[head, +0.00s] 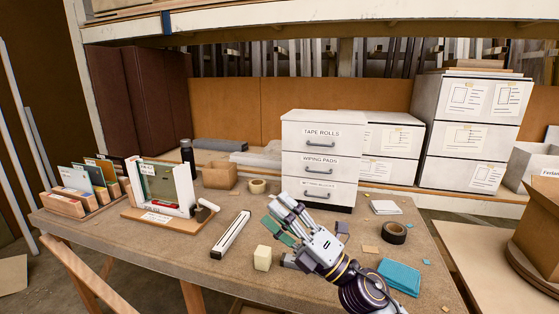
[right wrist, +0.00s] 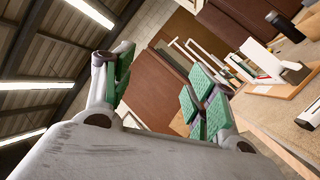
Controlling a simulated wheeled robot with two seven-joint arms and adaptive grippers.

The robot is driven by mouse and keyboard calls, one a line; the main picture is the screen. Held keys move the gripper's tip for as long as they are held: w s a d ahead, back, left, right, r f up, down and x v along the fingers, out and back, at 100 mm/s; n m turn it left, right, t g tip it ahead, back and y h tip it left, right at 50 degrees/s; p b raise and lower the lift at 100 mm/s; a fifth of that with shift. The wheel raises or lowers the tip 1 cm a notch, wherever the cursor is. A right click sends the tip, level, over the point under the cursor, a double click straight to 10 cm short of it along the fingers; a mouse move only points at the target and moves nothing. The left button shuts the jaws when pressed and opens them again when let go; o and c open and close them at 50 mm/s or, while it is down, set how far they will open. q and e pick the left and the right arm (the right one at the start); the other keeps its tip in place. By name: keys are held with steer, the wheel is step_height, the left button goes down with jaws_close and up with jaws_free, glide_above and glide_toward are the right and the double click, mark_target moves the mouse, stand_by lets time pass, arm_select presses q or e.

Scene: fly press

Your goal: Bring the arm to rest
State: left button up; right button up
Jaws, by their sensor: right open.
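My right gripper (head: 282,224) is over the front right part of the workbench (head: 160,252), with its arm coming in from the lower right. Its green-padded fingers point up and to the left. In the right wrist view the fingers (right wrist: 158,98) stand wide apart with nothing between them. The gripper is in front of the white drawer unit (head: 323,129); in the picture its fingers overlap the bench top near the unit's base. My left gripper is not in view.
A small press frame (head: 187,190) on a wooden base stands at left, beside a card rack (head: 75,205). A pale block (head: 263,258), grey bar (head: 231,234), dark tape roll (head: 394,233) and blue cloth (head: 400,276) lie around the gripper.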

steer(key=w+d+f+m+t+h, duration=0.3)
steer(key=d+f+m+h, duration=0.35)
steer(key=m+h, duration=0.35)
steer(key=w+d+f+m+t+h, duration=0.3)
steer(key=d+f+m+t+h, duration=0.15)
steer(key=d+m+h, duration=0.5)
steer(key=s+d+f+m+g+h, duration=0.1)
steer(key=s+d+f+m+g, duration=0.25)
steer(key=f, duration=0.35)
steer(key=s+d+f+m+g+h, duration=0.1)
steer(key=s+d+f+m+g, duration=0.2)
steer(key=f, duration=0.5)
steer(key=s+f+m+g+y, duration=0.2)
steer(key=s+f+m+g, duration=0.3)
steer(key=s+f+g, duration=0.9)
steer(key=s+f+t, duration=0.1)
steer(key=s+f, duration=0.2)
steer(key=f, duration=1.4)
steer(key=s+f+t, duration=0.1)
steer(key=s+f, duration=0.3)
steer(key=f, duration=1.3)
steer(key=s+d+f, duration=0.2)
steer(key=s+f, duration=0.7)
steer(key=s, duration=0.1)
steer(key=s+d+f, duration=0.3)
steer(key=s+f, duration=0.7)
steer(key=s, duration=0.1)
steer(key=shift+s+d+n+g+h, duration=0.25)
steer(key=shift+d+n+g+h, duration=0.1)
steer(key=shift+n+g+h, duration=0.1)
